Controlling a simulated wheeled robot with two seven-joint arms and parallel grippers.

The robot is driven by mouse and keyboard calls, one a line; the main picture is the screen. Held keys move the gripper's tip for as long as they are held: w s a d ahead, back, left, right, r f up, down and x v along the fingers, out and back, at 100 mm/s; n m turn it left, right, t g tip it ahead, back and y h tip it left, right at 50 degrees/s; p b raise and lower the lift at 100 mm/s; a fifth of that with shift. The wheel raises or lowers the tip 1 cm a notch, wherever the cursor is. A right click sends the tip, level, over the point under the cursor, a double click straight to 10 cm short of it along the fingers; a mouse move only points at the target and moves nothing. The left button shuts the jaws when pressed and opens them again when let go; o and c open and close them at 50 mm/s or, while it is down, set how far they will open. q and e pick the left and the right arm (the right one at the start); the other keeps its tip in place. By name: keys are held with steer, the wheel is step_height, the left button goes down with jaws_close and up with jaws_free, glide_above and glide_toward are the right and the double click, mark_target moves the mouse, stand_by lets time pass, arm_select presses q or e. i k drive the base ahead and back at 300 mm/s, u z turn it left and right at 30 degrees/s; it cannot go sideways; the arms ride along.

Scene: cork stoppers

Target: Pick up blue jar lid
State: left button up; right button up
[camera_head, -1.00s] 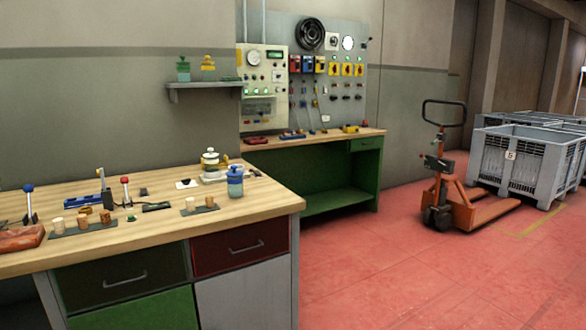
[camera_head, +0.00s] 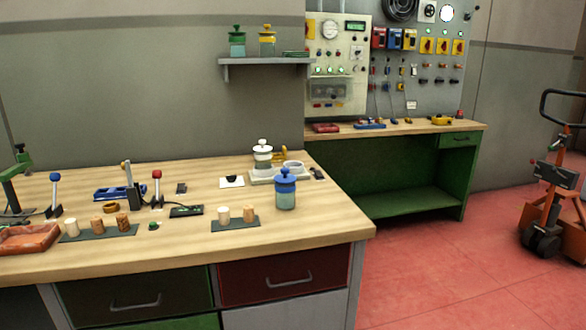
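A blue jar (camera_head: 286,195) stands upright on the wooden workbench near its right end. Its blue lid (camera_head: 285,175), with a small round knob on top, sits on the jar. Neither of my grippers shows in the head view.
A jar with a white lid (camera_head: 262,155) stands on a pale tray (camera_head: 268,180) behind the blue jar. Cork stoppers (camera_head: 224,214) stand on a dark mat to its left. A wall shelf (camera_head: 262,62) holds two more jars. Red floor (camera_head: 420,270) is open right of the workbench (camera_head: 200,245).

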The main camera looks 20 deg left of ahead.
mark_target(284, 178)
steer(key=u, duration=0.7)
steer(key=i, duration=0.85)
steer(key=u, duration=0.95)
